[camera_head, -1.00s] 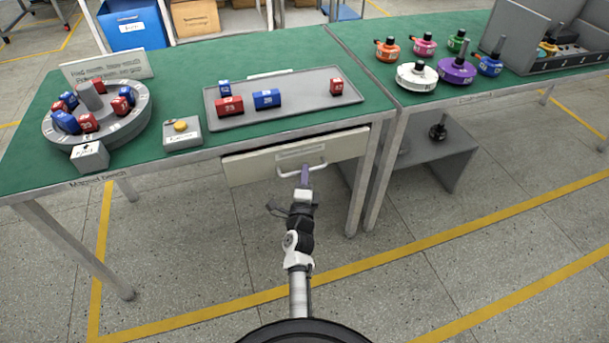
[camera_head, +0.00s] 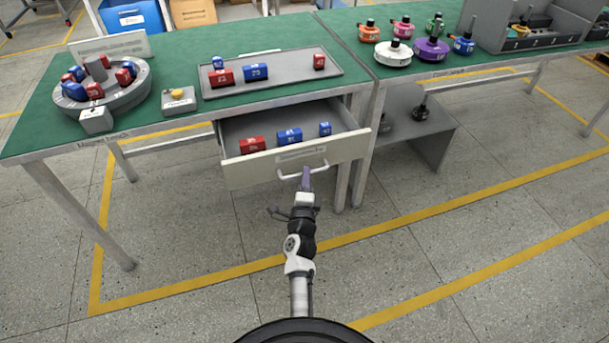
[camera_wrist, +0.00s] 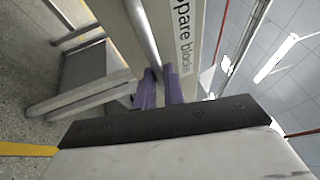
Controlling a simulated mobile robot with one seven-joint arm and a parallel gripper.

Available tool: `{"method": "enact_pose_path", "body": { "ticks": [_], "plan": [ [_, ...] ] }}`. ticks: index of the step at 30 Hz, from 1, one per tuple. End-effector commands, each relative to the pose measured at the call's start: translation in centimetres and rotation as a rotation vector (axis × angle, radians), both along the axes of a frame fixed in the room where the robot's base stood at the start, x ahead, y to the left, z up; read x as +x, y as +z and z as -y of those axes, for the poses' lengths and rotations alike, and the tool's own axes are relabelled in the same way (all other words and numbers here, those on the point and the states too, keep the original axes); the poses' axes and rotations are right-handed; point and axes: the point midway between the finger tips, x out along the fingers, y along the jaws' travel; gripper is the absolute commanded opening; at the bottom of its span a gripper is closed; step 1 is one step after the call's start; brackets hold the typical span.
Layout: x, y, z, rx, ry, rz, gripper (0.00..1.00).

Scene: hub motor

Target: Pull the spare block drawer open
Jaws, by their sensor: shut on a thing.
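The spare block drawer (camera_head: 240,174) stands pulled out below the green-topped bench in the head view. Inside it lie a red block (camera_head: 252,146), a blue block (camera_head: 290,136) and a smaller blue block (camera_head: 325,129). Its white bar handle (camera_head: 318,171) is on the front panel. My gripper (camera_head: 305,178) is at the handle, with its purple fingers shut on it. In the wrist view the purple fingers (camera_wrist: 160,88) close around the handle bar (camera_wrist: 143,35), beside the panel's "spare block" label (camera_wrist: 185,35). The exact finger contact is partly hidden.
On the bench (camera_head: 180,60) are a grey ring holder (camera_head: 140,92) with blocks, a yellow-button box (camera_head: 179,101) and a grey tray (camera_head: 290,83) with several blocks. A second bench with coloured motors adjoins at right. The floor before the drawer is clear.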

Motion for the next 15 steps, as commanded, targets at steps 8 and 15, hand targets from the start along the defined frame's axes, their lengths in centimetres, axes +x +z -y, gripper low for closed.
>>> {"method": "enact_pose_path", "body": {
  "ticks": [8, 15],
  "plan": [
    [-2.0, 0.0, 0.8, 0.001, -0.004, 0.003, 0.0],
    [-2.6, 0.1, 1.0, 0.001, -0.003, 0.003, 0.0]
  ]
}}
